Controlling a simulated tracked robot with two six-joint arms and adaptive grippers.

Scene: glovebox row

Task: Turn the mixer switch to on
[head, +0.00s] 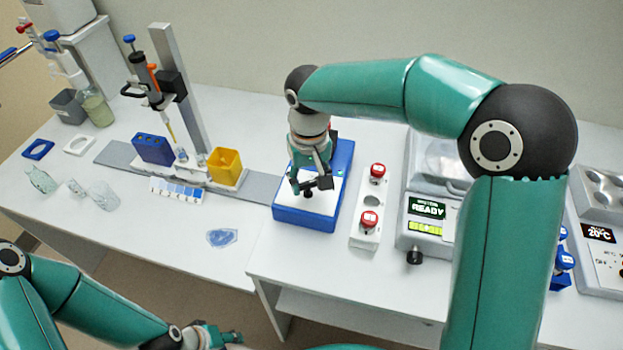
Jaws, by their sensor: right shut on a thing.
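The mixer is a blue box with a white top (285,215), standing on the bench near the middle of the head view. My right gripper (311,184) points down over its white top and is shut on a small dark part there, which looks like the mixer switch (308,192). The fingers hide much of the switch, so I cannot tell which way it is set. My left gripper (222,336) is low at the bottom edge, away from the mixer. Its fingers are too small and partly cut off to tell if they are open.
A white strip with two red knobs (369,220) stands just right of the mixer. Further right is a device reading READY (427,209). A yellow container (224,164) and a blue rack (153,149) stand to the left. A blue patch (222,237) lies on the bench's front left.

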